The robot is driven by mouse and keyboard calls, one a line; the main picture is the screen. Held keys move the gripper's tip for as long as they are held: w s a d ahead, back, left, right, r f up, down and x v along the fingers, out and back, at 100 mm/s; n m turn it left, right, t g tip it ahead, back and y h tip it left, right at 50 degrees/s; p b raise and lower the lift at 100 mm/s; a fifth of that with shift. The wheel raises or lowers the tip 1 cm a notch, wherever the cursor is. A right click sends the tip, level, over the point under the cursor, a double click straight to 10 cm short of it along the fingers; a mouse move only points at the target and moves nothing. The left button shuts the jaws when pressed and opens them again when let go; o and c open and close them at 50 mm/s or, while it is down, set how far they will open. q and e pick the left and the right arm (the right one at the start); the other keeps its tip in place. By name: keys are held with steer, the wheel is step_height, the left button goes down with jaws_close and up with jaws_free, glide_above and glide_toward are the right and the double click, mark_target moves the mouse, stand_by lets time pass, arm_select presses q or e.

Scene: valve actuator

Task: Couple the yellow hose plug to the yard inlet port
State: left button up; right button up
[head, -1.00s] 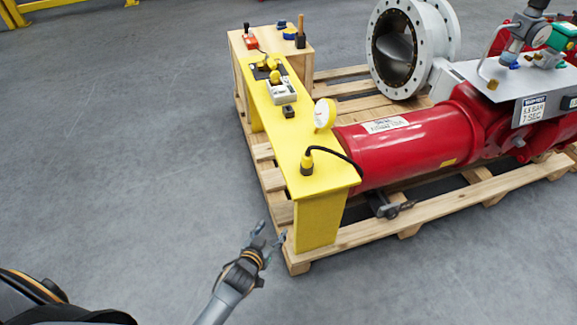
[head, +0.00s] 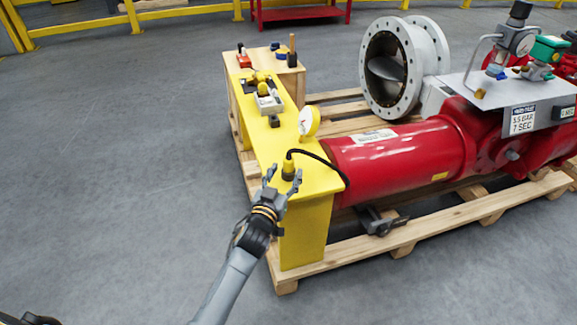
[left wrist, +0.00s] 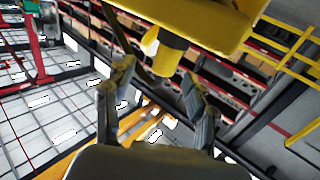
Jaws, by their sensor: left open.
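The yellow hose plug (head: 288,171) stands upright on the near end of the yellow bench (head: 313,181); a black hose runs from its top to the right. It also shows in the left wrist view (left wrist: 169,53), just ahead of the fingers. My left gripper (head: 283,178) is open at the near edge of the bench, its fingertips on either side of the plug in the head view. In the left wrist view the fingers (left wrist: 156,82) are apart with nothing between them. I cannot tell which fitting is the yard inlet port. My right gripper is not in view.
A round gauge (head: 308,122) stands behind the plug. A small black block (head: 274,121) and a grey-white unit (head: 268,101) sit farther along the bench. The red actuator cylinder (head: 395,152) lies to the right on a wooden pallet (head: 340,258). The floor at left is clear.

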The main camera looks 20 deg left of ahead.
mark_target(287, 165)
arm_select(q)
steer(key=w, duration=0.3)
steer(key=w+b, duration=0.1)
steer(key=shift+w+a, duration=0.2)
steer(key=shift+a, duration=0.05)
steer(key=shift+w+r, duration=0.1)
steer(key=shift+w, duration=0.35)
jaws_close()
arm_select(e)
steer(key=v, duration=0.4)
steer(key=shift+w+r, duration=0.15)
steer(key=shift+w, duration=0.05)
